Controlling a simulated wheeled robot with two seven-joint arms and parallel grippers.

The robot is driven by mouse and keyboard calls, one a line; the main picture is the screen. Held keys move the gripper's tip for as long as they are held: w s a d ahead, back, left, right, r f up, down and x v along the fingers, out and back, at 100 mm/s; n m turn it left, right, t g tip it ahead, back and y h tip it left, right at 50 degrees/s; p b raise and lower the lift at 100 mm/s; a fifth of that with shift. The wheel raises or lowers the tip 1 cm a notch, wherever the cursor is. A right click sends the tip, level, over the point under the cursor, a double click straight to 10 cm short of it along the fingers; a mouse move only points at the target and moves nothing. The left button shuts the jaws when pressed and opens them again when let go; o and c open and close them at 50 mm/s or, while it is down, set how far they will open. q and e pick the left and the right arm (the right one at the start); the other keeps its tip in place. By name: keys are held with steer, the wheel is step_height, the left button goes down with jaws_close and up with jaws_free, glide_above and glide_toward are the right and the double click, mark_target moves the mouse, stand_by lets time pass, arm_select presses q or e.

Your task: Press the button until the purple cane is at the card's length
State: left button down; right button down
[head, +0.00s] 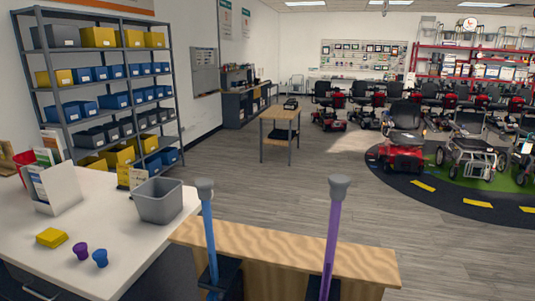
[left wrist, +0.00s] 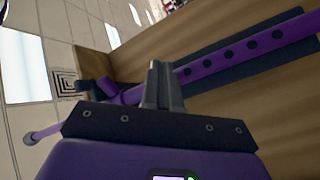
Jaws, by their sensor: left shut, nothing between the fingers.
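The purple cane (head: 333,235) stands upright with a grey top, in a dark holder at the front of a wooden board. A blue cane (head: 209,240) stands to its left, its grey top at nearly the same height. In the left wrist view, the purple cane's tube (left wrist: 215,66) runs diagonally, with a row of dark holes. My left gripper (left wrist: 160,72) is shut and empty, its fingertips close to the tube; I cannot tell whether they touch. I cannot make out the button. My right gripper is not in view.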

arm_select(q)
steer(key=shift+w, duration=0.25)
steer(key=shift+w+d+b, duration=0.15)
steer(key=shift+w+b, duration=0.3)
stand_by(0.6)
steer(key=shift+w+r, duration=0.25)
steer(key=shift+w, duration=0.05)
stand_by(0.4)
steer(key=shift+s, duration=0.1)
steer(key=shift+s+a+f, duration=0.2)
steer(key=shift+s, duration=0.55)
steer(key=s+a, duration=0.1)
steer(key=s, duration=0.5)
steer(key=shift+a, duration=0.2)
stand_by(1.3)
